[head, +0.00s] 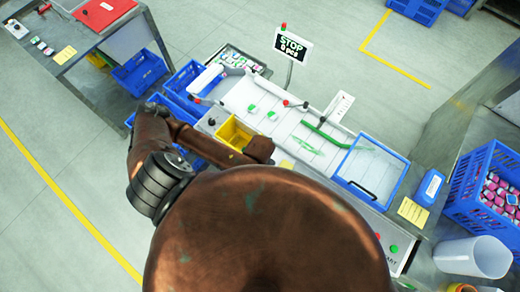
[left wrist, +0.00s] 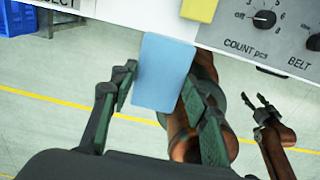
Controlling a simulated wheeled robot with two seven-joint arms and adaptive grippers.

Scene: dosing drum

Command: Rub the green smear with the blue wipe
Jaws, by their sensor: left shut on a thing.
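The green smear (head: 307,146) shows as faint light-green streaks on the white sloped surface in the head view, just left of a clear-topped blue-framed box. The blue wipe (left wrist: 163,75) is a flat light-blue rectangle in the left wrist view. My left gripper (left wrist: 160,80) is shut on it, with a finger at either side. The wipe overlaps the edge of a white control panel in that view; contact cannot be told. My left gripper and wipe are hidden in the head view behind my brown arm. My right gripper (left wrist: 254,99) is open and empty at the right of the left wrist view.
A dark-green curved bar (head: 322,137) lies beside the smear. The blue-framed box (head: 369,168) and a yellow bin (head: 234,133) flank the white surface. The control panel (left wrist: 285,35) has dials. A blue crate (head: 487,187) and a white container (head: 473,257) stand at right.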

